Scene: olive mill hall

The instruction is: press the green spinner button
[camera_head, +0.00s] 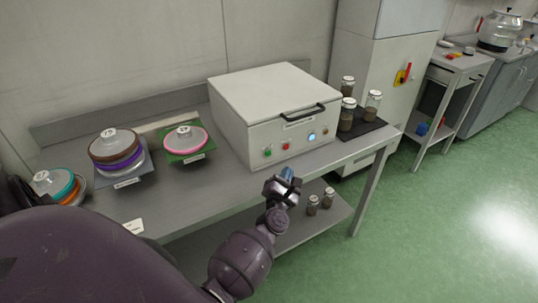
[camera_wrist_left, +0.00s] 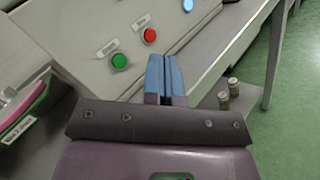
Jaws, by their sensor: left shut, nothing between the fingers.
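The green button (camera_head: 267,152) is on the front panel of the white spinner box (camera_head: 262,84), at the left end of the panel. It also shows in the left wrist view (camera_wrist_left: 119,61), with a small label above it. My left gripper (camera_head: 288,174) is shut and empty, with its blue fingertips (camera_wrist_left: 165,75) together. It is in front of the panel, to the right of the green button and apart from it. My right gripper is not in view.
A red button (camera_head: 286,146) and a lit blue button (camera_head: 311,136) sit right of the green one. Jars (camera_head: 372,106) stand on a dark mat at the right. Stacked discs (camera_head: 116,147) and a pink disc (camera_head: 185,139) lie at the left. Jars (camera_head: 312,204) stand on the lower shelf.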

